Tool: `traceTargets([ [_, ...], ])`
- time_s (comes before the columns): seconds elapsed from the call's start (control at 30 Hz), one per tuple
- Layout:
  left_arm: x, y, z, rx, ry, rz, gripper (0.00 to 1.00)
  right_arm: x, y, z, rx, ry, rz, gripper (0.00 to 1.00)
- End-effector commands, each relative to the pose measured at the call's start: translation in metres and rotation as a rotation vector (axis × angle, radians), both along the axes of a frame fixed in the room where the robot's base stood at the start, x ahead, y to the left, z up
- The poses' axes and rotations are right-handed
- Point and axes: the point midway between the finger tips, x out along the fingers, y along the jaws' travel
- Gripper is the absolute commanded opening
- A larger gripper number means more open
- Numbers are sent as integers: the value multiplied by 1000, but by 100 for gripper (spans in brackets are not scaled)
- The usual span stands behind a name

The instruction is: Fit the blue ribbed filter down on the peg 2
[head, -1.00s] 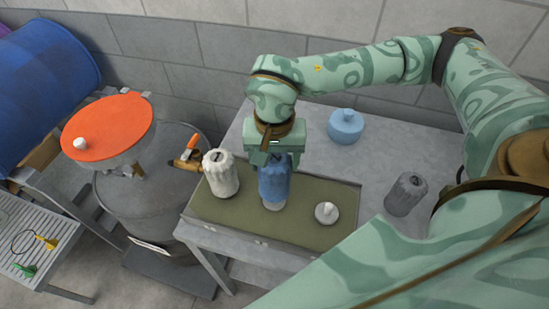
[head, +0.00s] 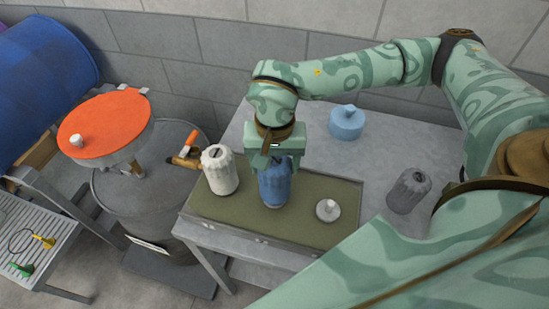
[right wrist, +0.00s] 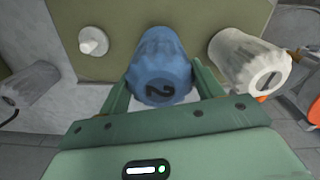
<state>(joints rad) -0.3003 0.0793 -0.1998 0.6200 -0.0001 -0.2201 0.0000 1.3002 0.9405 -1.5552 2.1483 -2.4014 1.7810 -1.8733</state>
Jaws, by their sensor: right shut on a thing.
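The blue ribbed filter (head: 273,187) is upright over the middle of the olive board (head: 238,207). Its top, seen in the right wrist view (right wrist: 160,70), carries a black 2. My right gripper (head: 274,163) is shut on its upper part, with one finger on each side. The filter's lower end looks level with the board, and no peg shows below it. Peg 2 is hidden by the filter; I cannot tell if it is fully seated. My left gripper is not in view.
A white ribbed filter (head: 220,170) stands on the board to the left. A bare short peg (head: 327,210) is to the right. A drum with an orange disc (head: 105,125) is at left.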

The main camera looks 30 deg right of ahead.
Motion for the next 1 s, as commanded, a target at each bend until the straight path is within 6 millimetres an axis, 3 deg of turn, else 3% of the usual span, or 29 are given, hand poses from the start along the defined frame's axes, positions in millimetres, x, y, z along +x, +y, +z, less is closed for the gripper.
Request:
traceTargets([
  [0.97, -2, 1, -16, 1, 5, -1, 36, 0, 0, -24, 0, -1, 0, 22],
  [1.0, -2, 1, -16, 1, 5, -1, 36, 0, 0, -24, 0, -1, 0, 77],
])
